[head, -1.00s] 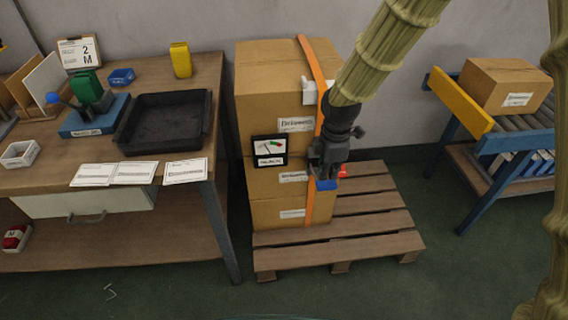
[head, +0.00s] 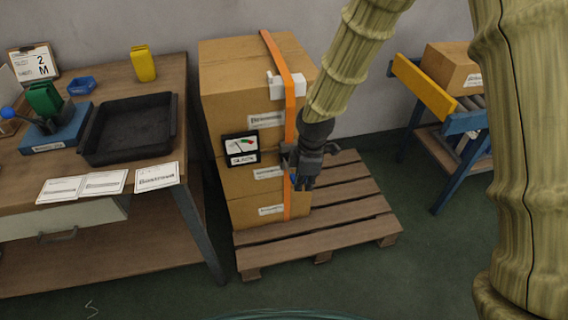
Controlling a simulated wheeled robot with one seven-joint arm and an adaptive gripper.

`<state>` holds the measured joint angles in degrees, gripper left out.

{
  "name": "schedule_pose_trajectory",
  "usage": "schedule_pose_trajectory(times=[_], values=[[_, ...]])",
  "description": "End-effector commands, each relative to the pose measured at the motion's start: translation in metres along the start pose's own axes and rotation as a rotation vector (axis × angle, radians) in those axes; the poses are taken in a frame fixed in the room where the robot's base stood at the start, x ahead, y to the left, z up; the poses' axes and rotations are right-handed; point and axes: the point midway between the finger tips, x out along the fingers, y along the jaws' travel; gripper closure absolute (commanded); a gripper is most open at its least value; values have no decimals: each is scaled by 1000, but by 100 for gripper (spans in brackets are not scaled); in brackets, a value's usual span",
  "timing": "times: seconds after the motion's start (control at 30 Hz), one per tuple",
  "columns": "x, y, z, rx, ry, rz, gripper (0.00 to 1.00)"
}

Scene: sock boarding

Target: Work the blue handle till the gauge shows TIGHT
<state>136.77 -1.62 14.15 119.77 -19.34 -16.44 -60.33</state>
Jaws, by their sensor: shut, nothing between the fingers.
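A stack of cartons (head: 222,95) stands on a wooden pallet with an orange strap (head: 289,105) over it. My gripper (head: 302,184) is shut and empty, pointing down in front of the strap, right of the gauge. The blue handle is almost wholly hidden behind my gripper; only a trace of blue shows at the fingertips, and I cannot tell whether they touch.
A white block (head: 284,86) sits on the strap above. The pallet (head: 350,232) has bare slats to the right. A workbench (head: 190,150) with a black tray (head: 130,105) stands left. A roller conveyor (head: 440,75) stands right. The floor in front is clear.

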Motion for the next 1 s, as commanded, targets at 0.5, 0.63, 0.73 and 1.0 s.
schedule_pose_trajectory(times=[0.5, 0.63, 0.73, 1.0], values=[[178, -168, 74, 920, 57, -72, 100], [203, -216, 98, 1150, 29, -62, 100], [216, -252, 116, 1308, 3, -45, 100], [229, -312, 151, 1571, -54, 10, 100]])
